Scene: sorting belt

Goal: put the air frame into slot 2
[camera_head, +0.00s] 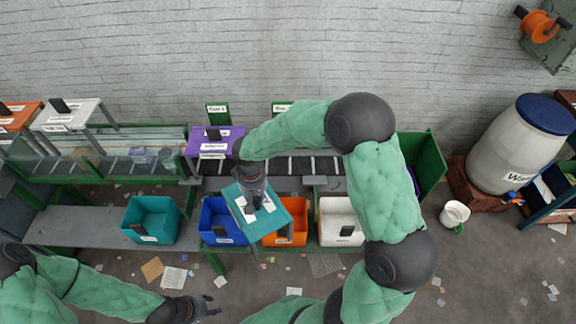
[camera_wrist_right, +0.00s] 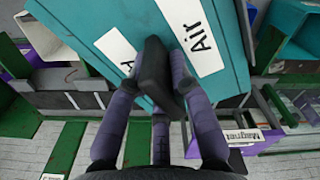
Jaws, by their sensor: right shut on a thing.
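The air frame is a teal board (camera_head: 276,220) on legs, with white labels and a black handle; "Air" reads on it in the right wrist view (camera_wrist_right: 235,85). My right gripper (camera_head: 257,198) is shut on its black handle (camera_wrist_right: 157,75). The frame is held tilted over the blue and orange bins. Two green signs (camera_head: 217,112) (camera_head: 282,107) stand behind the rack; their small text is too small to read surely, so I cannot tell which marks slot 2. My left gripper (camera_head: 210,306) is empty at lower left, its fingers apart.
A purple frame (camera_head: 214,142) stands left of the dark roller stretch (camera_head: 305,165); white (camera_head: 68,115) and orange (camera_head: 20,115) frames are further left. Teal (camera_head: 151,218), blue (camera_head: 220,212), orange (camera_head: 299,210) and white (camera_head: 330,211) bins line the front. A barrel (camera_head: 515,155) stands right.

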